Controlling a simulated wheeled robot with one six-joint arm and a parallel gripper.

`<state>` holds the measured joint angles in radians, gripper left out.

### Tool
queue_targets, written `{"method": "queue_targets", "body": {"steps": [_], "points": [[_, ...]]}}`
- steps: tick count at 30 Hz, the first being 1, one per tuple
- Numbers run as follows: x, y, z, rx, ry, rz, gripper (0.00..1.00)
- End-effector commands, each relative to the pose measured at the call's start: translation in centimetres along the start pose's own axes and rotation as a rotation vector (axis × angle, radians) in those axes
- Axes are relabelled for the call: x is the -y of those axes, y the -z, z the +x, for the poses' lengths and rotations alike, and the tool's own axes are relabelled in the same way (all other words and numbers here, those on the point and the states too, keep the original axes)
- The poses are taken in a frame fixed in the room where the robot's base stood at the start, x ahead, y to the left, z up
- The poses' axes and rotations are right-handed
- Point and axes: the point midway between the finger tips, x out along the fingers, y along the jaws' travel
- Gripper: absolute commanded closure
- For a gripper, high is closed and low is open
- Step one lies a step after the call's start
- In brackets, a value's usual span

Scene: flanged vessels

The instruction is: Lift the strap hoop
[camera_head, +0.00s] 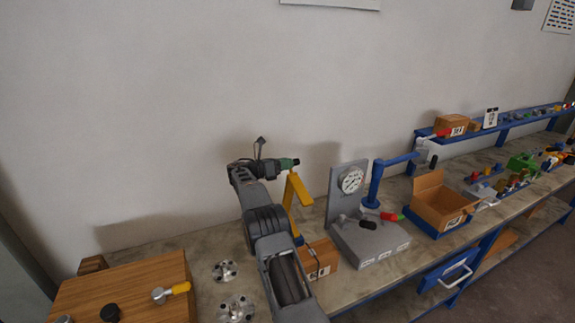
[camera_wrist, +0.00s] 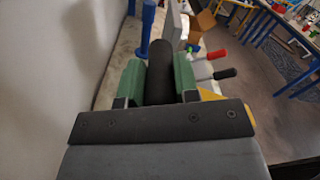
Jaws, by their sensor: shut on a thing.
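The strap hoop appears to be the yellow bent frame (camera_head: 299,189) above the bench, just right of my arm in the head view. In the wrist view a dark round bar (camera_wrist: 161,72) lies between the green pads of my gripper (camera_wrist: 160,82), and a bit of yellow (camera_wrist: 209,94) shows beside the right pad. My gripper (camera_head: 289,163) is shut on this bar, which seems to be the hoop's grip. My arm hides part of the hoop, and I cannot tell whether its lower end touches anything.
A cardboard box (camera_head: 319,259) sits under the yellow frame, partly behind my arm. A grey stand with a gauge (camera_head: 351,180) and a blue post (camera_head: 376,184) are to the right. Metal flanges (camera_head: 225,271) and a wooden block (camera_head: 135,290) are to the left. The wall is close behind.

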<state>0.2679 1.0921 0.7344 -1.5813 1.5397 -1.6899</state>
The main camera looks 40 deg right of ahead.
Motion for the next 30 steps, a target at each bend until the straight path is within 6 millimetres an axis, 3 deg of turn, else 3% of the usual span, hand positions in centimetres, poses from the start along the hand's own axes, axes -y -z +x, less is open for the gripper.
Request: {"method": "queue_targets", "body": {"steps": [1,7,8,15,24,30], "points": [[-0.4,0.9,-0.2,-0.007,-0.006,-0.016,1.0],[-0.4,1.0,-0.1,-0.008,-0.004,-0.017,1.0],[-0.4,1.0,-0.1,-0.008,-0.004,-0.017,0.7],[-0.2,0.6,0.1,-0.006,0.0,-0.01,0.47],[-0.1,0.4,-0.2,-0.003,0.0,-0.006,0.46],[-0.2,0.6,-3.0,-0.002,-0.004,-0.004,0.46]]}}
